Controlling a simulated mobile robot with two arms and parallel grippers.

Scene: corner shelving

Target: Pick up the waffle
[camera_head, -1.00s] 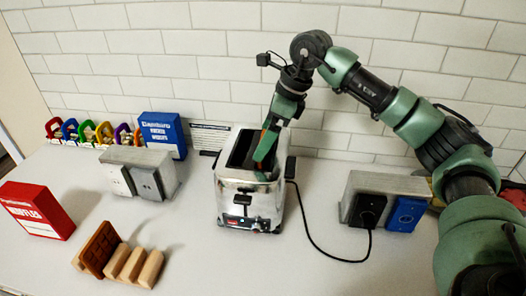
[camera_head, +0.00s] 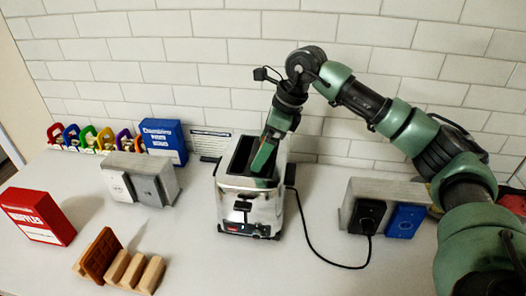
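A brown waffle (camera_head: 101,253) leans upright against a light wooden rack (camera_head: 136,270) at the front left of the counter. A chrome toaster (camera_head: 248,208) stands in the middle with its slots facing up. My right gripper (camera_head: 263,160) points down at the toaster's right slot, its tip at or inside the opening. Its fingers are seen edge-on, so I cannot tell whether they are open or hold anything. The inside of the slots is dark. My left gripper is not in view.
Grey outlet blocks stand left (camera_head: 142,180) and right (camera_head: 384,207) of the toaster. A black cord (camera_head: 318,252) curves across the counter.

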